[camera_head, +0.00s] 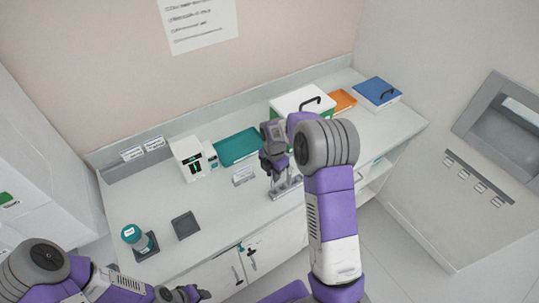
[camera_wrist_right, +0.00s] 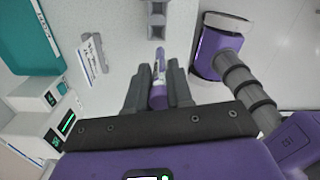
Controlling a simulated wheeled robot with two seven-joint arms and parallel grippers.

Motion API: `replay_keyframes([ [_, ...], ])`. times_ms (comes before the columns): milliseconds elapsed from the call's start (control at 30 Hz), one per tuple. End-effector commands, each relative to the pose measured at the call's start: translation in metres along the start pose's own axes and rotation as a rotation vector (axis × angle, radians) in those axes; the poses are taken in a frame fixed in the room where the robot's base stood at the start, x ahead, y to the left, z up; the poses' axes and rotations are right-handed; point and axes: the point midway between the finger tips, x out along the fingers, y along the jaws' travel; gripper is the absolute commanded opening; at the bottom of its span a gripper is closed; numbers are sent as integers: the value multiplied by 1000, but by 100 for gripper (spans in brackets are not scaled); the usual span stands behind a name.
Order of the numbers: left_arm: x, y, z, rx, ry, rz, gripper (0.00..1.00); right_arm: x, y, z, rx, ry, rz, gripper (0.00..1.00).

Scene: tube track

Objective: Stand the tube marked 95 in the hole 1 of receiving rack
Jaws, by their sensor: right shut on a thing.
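My right gripper (camera_head: 274,168) is over the front part of the counter. In the right wrist view its two fingers (camera_wrist_right: 159,90) are shut on a tube with a purple end (camera_wrist_right: 158,97) and a pale label; the number on it cannot be read. A grey metal rack (camera_wrist_right: 157,18) lies just beyond the tube's far end, apart from it in that view. The rack also shows in the head view (camera_head: 288,187), partly behind my right gripper and arm. Its hole numbers cannot be read. My left gripper (camera_head: 187,294) is at the bottom edge, low and small; its jaws are unclear.
A small sign (camera_head: 243,176) stands left of the rack, before a teal tray (camera_head: 238,147). Further left are a white device (camera_head: 190,157), a dark pad (camera_head: 185,225) and a teal-topped container (camera_head: 133,235). A white box (camera_head: 300,101), orange tray (camera_head: 342,101) and blue-lidded box (camera_head: 377,92) stand behind.

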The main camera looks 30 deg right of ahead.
Motion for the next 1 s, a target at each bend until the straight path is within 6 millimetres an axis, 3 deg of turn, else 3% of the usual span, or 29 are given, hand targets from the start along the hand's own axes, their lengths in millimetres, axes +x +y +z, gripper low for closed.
replay_keyframes([
  [267, -7, 2, 1, 0, -1, 0, 43, -2, -1, 8, -122, 1, -2, 4],
  [800, 17, -6, 0, 0, -1, 0, 43, 38, -2, 8, -120, 1, -2, 4],
  [1000, 20, -8, -1, 0, -1, 0, 43, 44, -1, 7, -120, 1, -1, 4],
])
